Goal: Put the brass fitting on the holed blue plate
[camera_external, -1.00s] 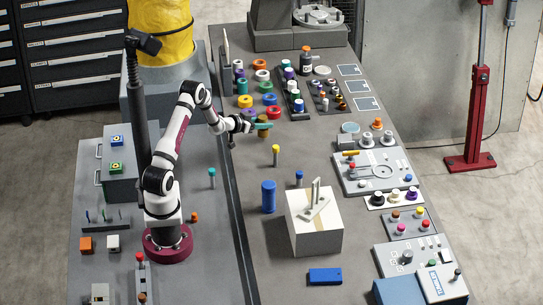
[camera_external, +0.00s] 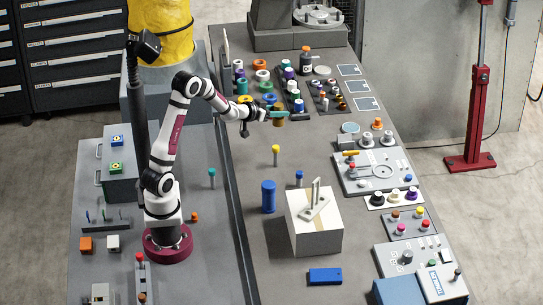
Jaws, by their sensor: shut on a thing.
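My gripper (camera_external: 277,115), with teal fingers, is over the far middle of the bench. It is shut on the brass fitting (camera_external: 280,123), a short golden-brown cylinder just under the fingers. The fingers hide part of the fitting. I cannot tell how far it is above the bench. A flat blue plate (camera_external: 325,275) lies near the front edge of the bench, well away from my gripper. Its holes are too small to make out.
A white block (camera_external: 316,230) with an upright part on it stands behind the blue plate. A blue cylinder (camera_external: 268,197), a yellow-topped peg (camera_external: 276,154) and a blue-topped peg (camera_external: 299,178) stand nearby. Coloured rings and jars crowd the far end. Fixtures line the right side.

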